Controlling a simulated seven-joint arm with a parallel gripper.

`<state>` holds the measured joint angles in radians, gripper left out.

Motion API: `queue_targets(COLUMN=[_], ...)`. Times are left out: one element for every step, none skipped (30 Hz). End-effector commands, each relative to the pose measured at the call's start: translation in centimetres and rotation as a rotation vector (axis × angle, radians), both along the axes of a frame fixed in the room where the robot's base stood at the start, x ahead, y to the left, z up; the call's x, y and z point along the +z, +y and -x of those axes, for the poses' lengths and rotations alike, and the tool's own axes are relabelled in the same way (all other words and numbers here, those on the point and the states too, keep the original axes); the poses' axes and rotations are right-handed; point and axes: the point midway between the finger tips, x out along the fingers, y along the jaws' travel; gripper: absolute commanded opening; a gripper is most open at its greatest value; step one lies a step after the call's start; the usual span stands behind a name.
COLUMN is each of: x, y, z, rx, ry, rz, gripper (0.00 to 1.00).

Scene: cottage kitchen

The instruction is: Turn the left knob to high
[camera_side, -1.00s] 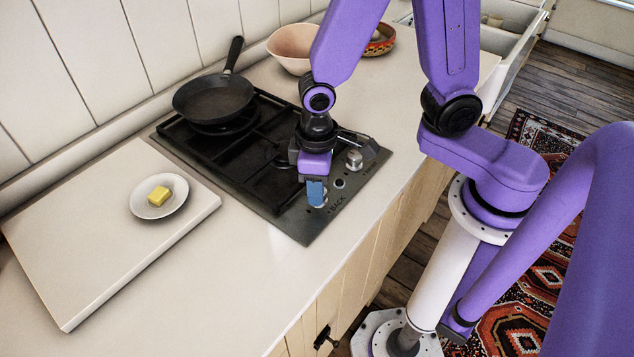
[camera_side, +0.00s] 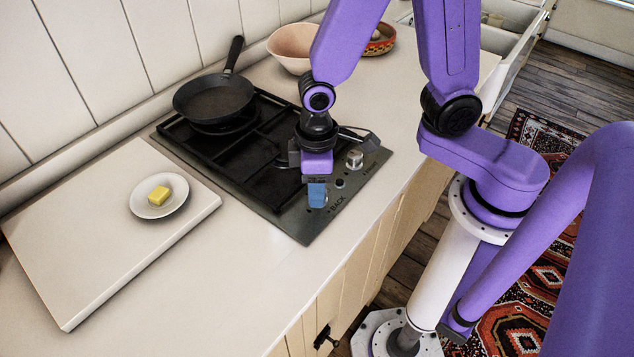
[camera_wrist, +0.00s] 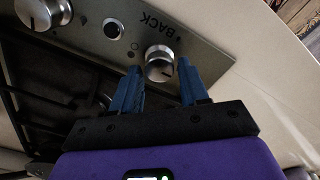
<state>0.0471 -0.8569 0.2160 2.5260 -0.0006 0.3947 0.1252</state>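The left knob, silver and round, shows in the wrist view (camera_wrist: 159,63) beside the "BACK" lettering on the stove's front strip. My gripper (camera_side: 317,195) is over this knob in the side view, its blue fingers hiding most of it. In the wrist view my gripper (camera_wrist: 158,70) is open, with one blue fingertip on each side of the knob and visible gaps. I cannot tell whether the tips are down at knob height. The second silver knob (camera_side: 354,159) sits farther along the strip; it also shows in the wrist view (camera_wrist: 40,12).
A small round button (camera_side: 340,183) lies between the knobs. A black frying pan (camera_side: 214,98) stands on the cooktop's far burner. A board (camera_side: 95,235) with a plate of butter (camera_side: 159,195) lies to the left. A pink bowl (camera_side: 291,47) stands behind. The counter's front is clear.

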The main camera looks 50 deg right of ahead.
Motion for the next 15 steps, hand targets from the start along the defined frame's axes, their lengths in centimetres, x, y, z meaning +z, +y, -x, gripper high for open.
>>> queue_targets(x=[0.0,0.0,0.0,0.0,0.0,0.0,0.0,0.1,0.2,0.4,0.6,1.0,1.3,1.6,2.1], y=[0.0,0.0,0.0,-0.1,-0.1,-0.1,-0.1,0.0,0.0,0.0,0.0,0.0,0.0,0.0,0.0], z=[0.0,0.0,0.1,0.1,0.1,0.1,0.1,0.1,0.0,0.0,0.0,0.0,0.0,0.0,0.0], rx=[0.000,0.000,-0.001,-0.001,0.000,-0.001,-0.001,-0.001,-0.001,-0.001,-0.001,-0.001,-0.001,-0.001,-0.001], ry=[0.001,0.002,0.002,0.002,0.002,0.002,0.002,0.002,0.001,0.001,0.000,-0.001,-0.001,-0.002,-0.002], rz=[0.001,0.001,0.001,0.002,0.002,0.002,0.002,0.001,0.001,0.001,0.000,-0.001,-0.001,-0.003,-0.001], gripper=[0.44,0.44,0.44,0.44,0.44,0.44,0.44,0.44,0.44,0.44,0.44,0.44,0.44,0.44,0.44])
